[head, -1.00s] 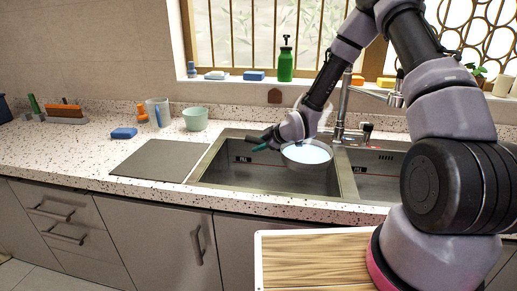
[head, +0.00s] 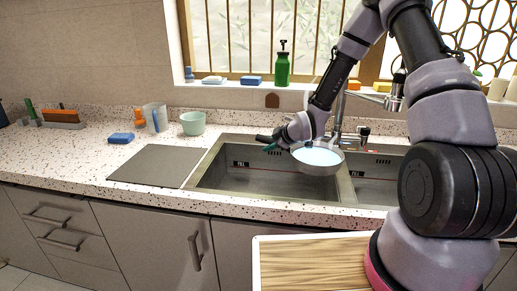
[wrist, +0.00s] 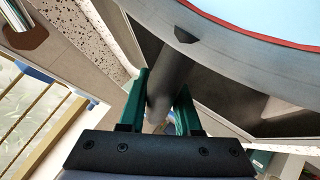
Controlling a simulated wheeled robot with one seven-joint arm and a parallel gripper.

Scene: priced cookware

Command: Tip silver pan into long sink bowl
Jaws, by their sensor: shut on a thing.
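The silver pan (head: 318,160) is held above the sink by my gripper (head: 270,146), near the divider between the two basins. Pale, light-blue contents show inside it, and it looks about level. In the wrist view my gripper (wrist: 163,105) has its green fingers on either side of the dark pan handle (wrist: 174,78). Part of the pan's blue-grey body (wrist: 235,32) fills the upper right there, with a red line near its rim. The long sink bowl (head: 240,183) is the wide left basin, with a FILL mark on its back wall; the pan hangs over its right end.
The narrower right basin (head: 372,187) lies beside it, with the faucet (head: 340,115) behind. A grey board (head: 158,166) lies left of the sink. A green bowl (head: 193,123), a cup (head: 155,117) and a blue sponge (head: 121,138) stand on the counter. A green bottle (head: 282,67) is on the sill.

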